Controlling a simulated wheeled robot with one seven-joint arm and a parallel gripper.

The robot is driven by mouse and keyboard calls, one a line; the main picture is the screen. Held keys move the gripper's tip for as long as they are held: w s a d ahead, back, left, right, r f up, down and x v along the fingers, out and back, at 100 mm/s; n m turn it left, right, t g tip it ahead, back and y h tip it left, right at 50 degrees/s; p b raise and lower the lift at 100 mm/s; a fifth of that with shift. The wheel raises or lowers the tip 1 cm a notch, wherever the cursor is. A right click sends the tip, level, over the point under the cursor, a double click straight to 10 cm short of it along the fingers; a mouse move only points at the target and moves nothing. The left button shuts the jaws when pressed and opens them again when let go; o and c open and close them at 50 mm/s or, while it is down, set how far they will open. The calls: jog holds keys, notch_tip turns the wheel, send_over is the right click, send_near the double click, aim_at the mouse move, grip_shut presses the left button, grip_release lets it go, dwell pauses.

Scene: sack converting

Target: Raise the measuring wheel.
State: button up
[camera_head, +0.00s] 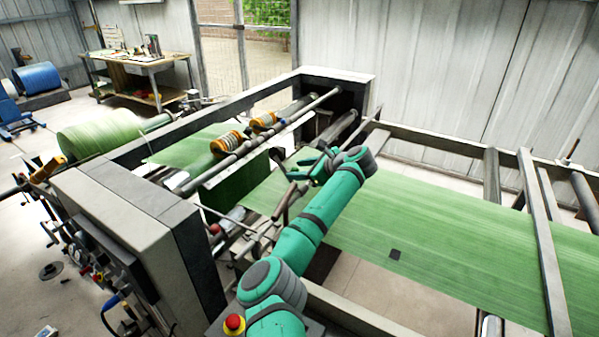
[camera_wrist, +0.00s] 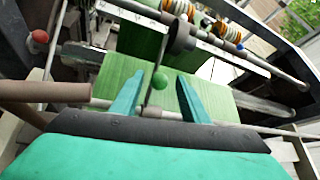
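In the wrist view, my gripper (camera_wrist: 160,88) is open, with its two teal fingers apart. The lever rises toward a dark round wheel (camera_wrist: 181,38), which looks like the measuring wheel, close to the green woven web (camera_wrist: 128,68). In the head view, my gripper (camera_head: 318,165) is over the machine, near a small dark part (camera_head: 277,154) that may be the same wheel. The knob is too small to make out there.
A brown cylindrical handle (camera_wrist: 42,91) and a red ball knob (camera_wrist: 40,36) are at the left in the wrist view. A steel bar with orange-and-white coils (camera_head: 228,142) crosses behind. The machine's grey side frame (camera_head: 135,205) stands left of my arm.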

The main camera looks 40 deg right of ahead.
jog(key=shift+s+d+f, duration=0.1)
jog(key=shift+s, duration=0.05)
jog(key=shift+s, duration=0.3)
jog(key=v, duration=1)
jog(key=shift+r, duration=0.25)
